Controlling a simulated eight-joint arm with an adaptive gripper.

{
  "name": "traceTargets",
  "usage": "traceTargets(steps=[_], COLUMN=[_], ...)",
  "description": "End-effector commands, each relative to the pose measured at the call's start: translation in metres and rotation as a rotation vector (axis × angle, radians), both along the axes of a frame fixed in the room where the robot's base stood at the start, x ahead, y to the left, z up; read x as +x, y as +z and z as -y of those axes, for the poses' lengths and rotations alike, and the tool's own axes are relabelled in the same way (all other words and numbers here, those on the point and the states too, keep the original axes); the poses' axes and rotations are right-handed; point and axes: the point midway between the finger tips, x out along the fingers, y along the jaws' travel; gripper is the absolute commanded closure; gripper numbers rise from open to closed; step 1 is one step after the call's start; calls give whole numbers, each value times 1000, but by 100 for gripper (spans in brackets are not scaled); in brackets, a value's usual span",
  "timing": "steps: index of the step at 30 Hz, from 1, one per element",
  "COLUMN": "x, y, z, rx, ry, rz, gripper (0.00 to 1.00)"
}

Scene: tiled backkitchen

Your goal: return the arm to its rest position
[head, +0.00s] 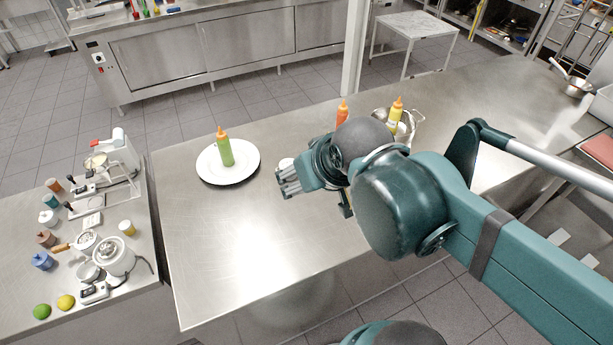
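My gripper (287,180) is over the steel table (210,250), near the middle of the picture, pointing left. My teal arm reaches in from the right and hides part of the table. No held thing shows at the fingers, but I cannot tell whether they are open or shut. A green bottle with an orange cap (225,148) stands upright on a white plate (245,165), left of my gripper and apart from it. A small white thing (286,163) shows just behind my gripper, partly hidden.
An orange-red bottle (342,112) and a yellow bottle (395,112) stand behind my arm, the yellow one by a metal pan (414,118). The left counter (25,265) holds jars, a lime (41,311) and a lemon (66,302). The table's front left is clear.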

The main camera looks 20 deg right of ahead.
Motion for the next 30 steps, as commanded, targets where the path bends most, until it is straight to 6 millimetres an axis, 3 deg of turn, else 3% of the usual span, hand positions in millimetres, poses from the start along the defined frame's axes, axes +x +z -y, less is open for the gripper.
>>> traceTargets(steps=[11, 24, 30], x=[0, 0, 0], y=[-15, -77, -95], z=[0, 0, 0], rx=[1, 1, 1], ry=[-1, -1, -1], rz=[0, 0, 0], gripper=[42, 42, 42])
